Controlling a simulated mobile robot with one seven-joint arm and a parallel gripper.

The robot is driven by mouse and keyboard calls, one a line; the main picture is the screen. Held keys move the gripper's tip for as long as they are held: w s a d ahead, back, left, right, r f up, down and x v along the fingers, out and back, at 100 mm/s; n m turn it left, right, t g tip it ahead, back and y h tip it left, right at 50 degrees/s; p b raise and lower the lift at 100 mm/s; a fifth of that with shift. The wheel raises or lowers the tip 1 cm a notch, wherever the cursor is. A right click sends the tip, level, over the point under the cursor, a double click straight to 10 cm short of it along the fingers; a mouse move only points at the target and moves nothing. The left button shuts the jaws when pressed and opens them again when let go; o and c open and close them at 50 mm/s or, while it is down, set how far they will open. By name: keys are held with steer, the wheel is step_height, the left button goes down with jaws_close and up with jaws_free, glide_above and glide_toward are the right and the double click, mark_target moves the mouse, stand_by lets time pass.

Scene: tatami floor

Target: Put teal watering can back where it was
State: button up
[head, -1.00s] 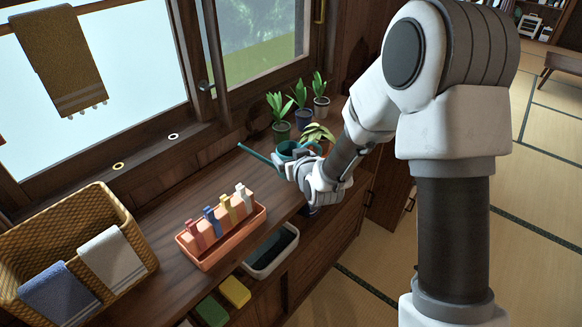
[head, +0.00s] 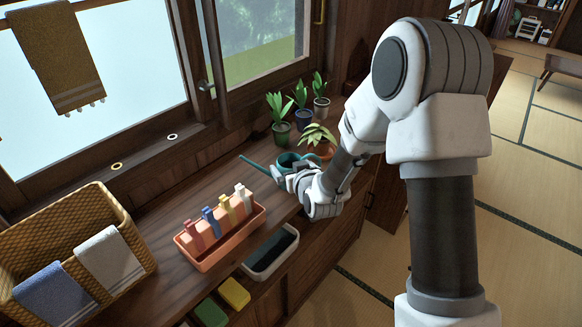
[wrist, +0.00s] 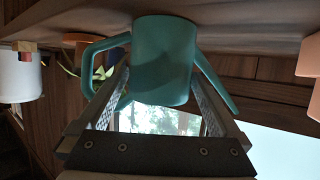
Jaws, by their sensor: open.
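The teal watering can (head: 288,158) appears to stand upright on the wooden counter, in front of the potted plants. Its thin spout points left in the head view. The can also shows in the wrist view (wrist: 165,60), which looks upside down, with the handle at left and the spout at right. My gripper (head: 289,174) is low at the can's near side. In the wrist view its two fingers (wrist: 163,97) are apart, one to either side of the can body. Whether a finger touches it, I cannot tell.
Several potted plants (head: 303,116) stand behind the can, with a terracotta-potted one (head: 322,150) close at its right. An orange tray with pegs (head: 205,262) and a wicker basket (head: 75,225) stand at left. Bare counter (head: 225,180) lies between can and tray.

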steer(key=shift+r, duration=0.2)
steer(key=p+v, duration=0.5)
steer(key=v, duration=0.7)
